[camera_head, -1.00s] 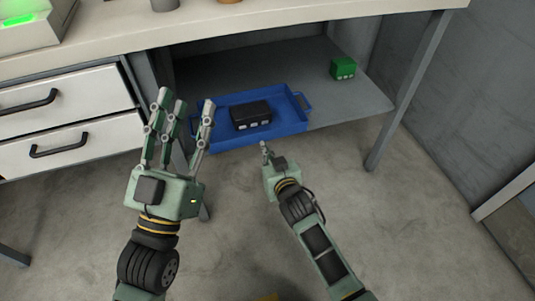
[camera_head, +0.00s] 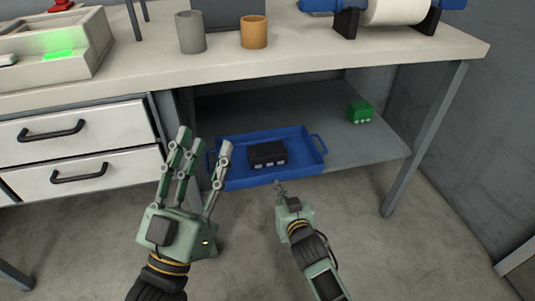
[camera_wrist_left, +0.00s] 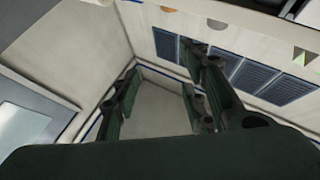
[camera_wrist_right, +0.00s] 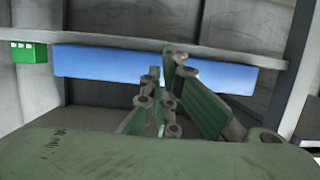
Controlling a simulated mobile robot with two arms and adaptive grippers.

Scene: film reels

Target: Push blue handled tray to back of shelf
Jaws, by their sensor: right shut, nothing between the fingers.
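The blue tray (camera_head: 230,178) with side handles lies on the lower shelf (camera_head: 365,149) under the workbench, near the shelf's front edge. A black box (camera_head: 267,154) sits in it. My right gripper (camera_head: 279,185) is shut and empty, its fingertips at the tray's front wall; I cannot tell whether they touch. The right wrist view shows the tray's blue wall (camera_wrist_right: 100,62) just beyond the fingers (camera_wrist_right: 168,75). My left gripper (camera_head: 203,142) is open and empty, fingers spread upward, in front of the tray's left end and partly hiding its left handle.
A green box (camera_head: 360,111) stands on the shelf, right of and behind the tray. White drawers (camera_head: 75,150) are at left and a table leg (camera_head: 428,140) at right. The bench top (camera_head: 330,50) overhangs the shelf. The shelf behind the tray looks clear.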

